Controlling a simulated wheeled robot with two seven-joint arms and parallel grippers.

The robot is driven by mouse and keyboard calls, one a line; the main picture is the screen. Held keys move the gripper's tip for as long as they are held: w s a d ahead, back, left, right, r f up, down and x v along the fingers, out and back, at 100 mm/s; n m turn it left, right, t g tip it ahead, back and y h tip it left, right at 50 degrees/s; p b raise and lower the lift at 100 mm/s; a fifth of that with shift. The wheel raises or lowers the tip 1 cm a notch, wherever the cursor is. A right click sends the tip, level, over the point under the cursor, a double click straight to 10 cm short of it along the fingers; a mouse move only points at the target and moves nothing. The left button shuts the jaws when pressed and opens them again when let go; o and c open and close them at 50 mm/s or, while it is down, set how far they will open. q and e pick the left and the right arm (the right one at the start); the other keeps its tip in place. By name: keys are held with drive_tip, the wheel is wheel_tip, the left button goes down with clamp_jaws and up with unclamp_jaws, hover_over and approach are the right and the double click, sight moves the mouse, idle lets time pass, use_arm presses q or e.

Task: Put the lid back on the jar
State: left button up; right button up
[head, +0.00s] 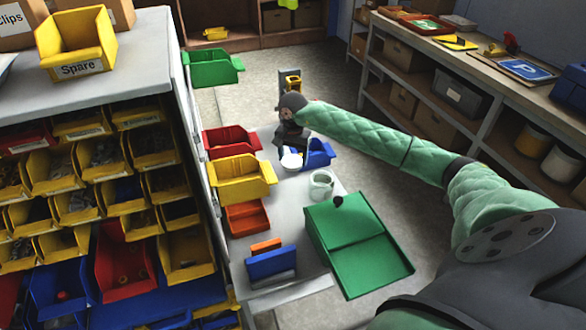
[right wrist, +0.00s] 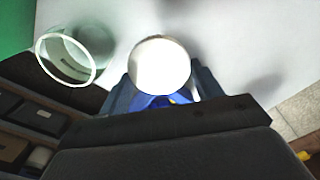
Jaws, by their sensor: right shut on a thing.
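The jar (head: 321,184) is a clear glass pot standing open on the grey table, just behind the green box. It also shows at the upper left of the right wrist view (right wrist: 68,58), with its round rim open. My right gripper (head: 292,150) is shut on the white round lid (head: 291,161), which is to the left of the jar and apart from it. In the right wrist view the lid (right wrist: 162,65) sits between the two fingers (right wrist: 162,85). I cannot tell how high the lid is above the table. My left gripper is not in view.
A green box (head: 355,240) stands at the table's front right, with a small dark thing (head: 338,201) at its edge. A blue bin (head: 318,154) is behind the jar. Red, yellow and orange bins (head: 240,178) line the left side. Bare table (head: 290,215) lies left of the green box.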

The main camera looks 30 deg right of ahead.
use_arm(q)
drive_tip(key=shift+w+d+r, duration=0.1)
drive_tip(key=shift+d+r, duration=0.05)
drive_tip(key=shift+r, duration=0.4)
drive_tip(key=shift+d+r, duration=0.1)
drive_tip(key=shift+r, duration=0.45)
use_arm(e)
drive_tip(key=shift+r, duration=1.05)
